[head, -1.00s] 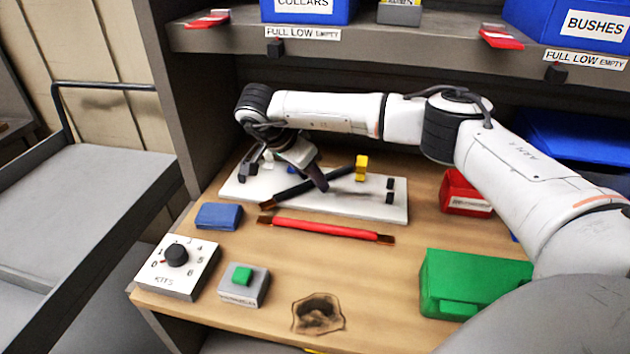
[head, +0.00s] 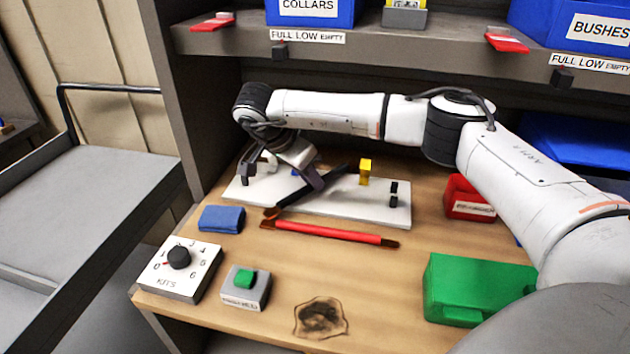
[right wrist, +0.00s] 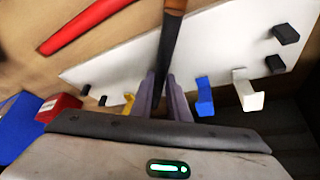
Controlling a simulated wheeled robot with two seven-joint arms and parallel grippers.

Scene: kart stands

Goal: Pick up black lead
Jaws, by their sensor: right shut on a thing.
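The black lead (head: 289,198) lies slantwise across the white board (head: 374,207), its brown near end close to the red lead. In the right wrist view the lead (right wrist: 169,45) runs up from between the two fingers of the right gripper (right wrist: 160,88). I cannot tell whether the lead touches the board. My left gripper is not in view.
The red lead (head: 335,232) lies just in front of the board. Yellow (head: 365,170), black, blue and white hooks stand on the board. A dial box (head: 180,268), green-button box (head: 245,288) and green box (head: 465,288) occupy the bench. A shelf (head: 420,45) overhangs it.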

